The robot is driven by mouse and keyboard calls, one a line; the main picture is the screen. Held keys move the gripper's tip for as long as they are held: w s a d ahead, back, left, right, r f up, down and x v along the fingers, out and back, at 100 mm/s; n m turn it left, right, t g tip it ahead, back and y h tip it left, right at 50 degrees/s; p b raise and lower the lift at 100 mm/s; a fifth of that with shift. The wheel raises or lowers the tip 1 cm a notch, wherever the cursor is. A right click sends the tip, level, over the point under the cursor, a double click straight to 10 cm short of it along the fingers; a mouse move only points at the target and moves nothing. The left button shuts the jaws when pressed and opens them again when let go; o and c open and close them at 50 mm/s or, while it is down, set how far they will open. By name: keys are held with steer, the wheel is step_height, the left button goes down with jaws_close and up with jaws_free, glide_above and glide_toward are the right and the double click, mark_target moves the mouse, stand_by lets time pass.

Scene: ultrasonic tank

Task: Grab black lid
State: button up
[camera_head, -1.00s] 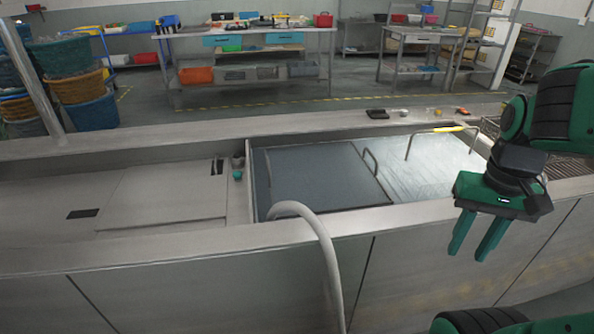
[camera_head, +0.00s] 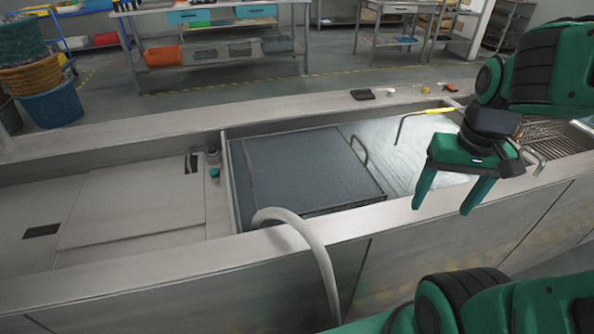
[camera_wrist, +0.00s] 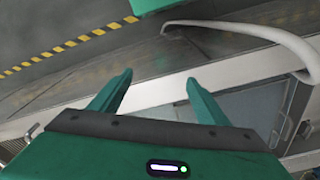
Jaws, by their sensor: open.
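A flat dark blue-black lid (camera_head: 300,170) with a metal loop handle (camera_head: 359,150) covers the left part of the sunken tank in the head view. A bluish-grey panel inside the tank opening (camera_wrist: 250,108) shows at the right of the wrist view, partly hidden by my finger; I cannot tell if it is this lid. My gripper (camera_head: 442,209) is open and empty, fingers pointing down, right of the lid and toward the counter's front edge. Its two spread fingers also show in the wrist view (camera_wrist: 159,78), with nothing between them.
A pale curved hose (camera_head: 305,238) arches over the front rim near the lid; it also shows in the wrist view (camera_wrist: 255,30). A bent rod with a yellow grip (camera_head: 438,111) stands behind my gripper. A small black flat object (camera_head: 362,94) lies on the back ledge.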

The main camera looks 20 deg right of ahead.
steer(key=w+a+f+n+t+y, duration=0.1)
steer(key=w+a+n+t, duration=0.1)
steer(key=w+a, duration=0.45)
steer(key=w+a+f+n+t, duration=0.1)
steer(key=w+a+n, duration=0.2)
steer(key=w, duration=0.6)
steer(key=w+a+f+n+t+y, duration=0.1)
steer(key=w+a+f+n+t, duration=0.1)
steer(key=w+a, duration=0.45)
steer(key=w+a+f+n+t+y, duration=0.1)
steer(key=w+f, duration=0.3)
steer(key=w, duration=0.2)
steer(key=w+a+f+t+y, duration=0.1)
steer(key=w+f+t, duration=0.1)
steer(key=w+f, duration=0.35)
steer(key=t+h, duration=0.1)
steer(key=t, duration=0.2)
glide_toward(298, 167)
steer(key=shift+w+a, duration=0.4)
steer(key=shift+w, duration=0.4)
steer(key=shift+w+d+f, duration=0.15)
steer(key=shift+w+f, duration=0.15)
steer(key=shift+f, duration=0.1)
steer(key=shift+m, duration=0.3)
steer(key=x, duration=0.7)
steer(key=shift+f, duration=0.25)
steer(key=shift+s, duration=0.1)
steer(key=c, duration=1.5)
